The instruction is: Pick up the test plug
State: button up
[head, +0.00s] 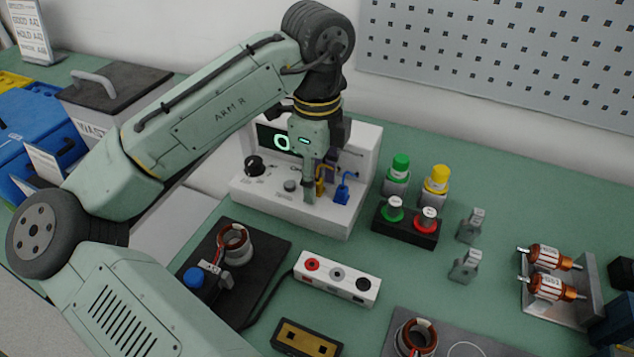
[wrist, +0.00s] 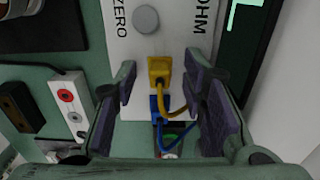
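A white tester box (head: 335,222) stands in the middle of the bench in the head view. Two plugs with cables are at its front ledge: a yellow plug (head: 320,188) and a blue plug (head: 342,194). Which is the test plug is not marked. In the wrist view the yellow plug (wrist: 159,67) lies between my fingers, with the blue plug (wrist: 155,106) just below it. My gripper (head: 317,178) points down over the ledge. It is open in the wrist view (wrist: 158,80), with visible gaps on both sides of the yellow plug. My fingers partly hide that plug in the head view.
A black box (head: 407,228) with green and red caps stands right of the tester. A white socket strip (head: 337,279) lies in front. Green (head: 397,178) and yellow (head: 436,187) lamps stand close on the right. A pegboard (head: 500,60) is behind.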

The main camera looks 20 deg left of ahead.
jog(key=shift+c, duration=0.3)
grip_shut()
jog(key=shift+r, duration=0.15)
jog(key=shift+r, duration=0.6)
jog(key=shift+s+r+b, duration=0.25)
jog(key=shift+r+b, duration=0.1)
jog(key=shift+r, duration=0.7)
jog(key=s+d+r+b, duration=0.1)
jog(key=s, duration=1.4)
jog(key=shift+s+d+r+b, duration=0.25)
jog(key=shift+b, duration=0.05)
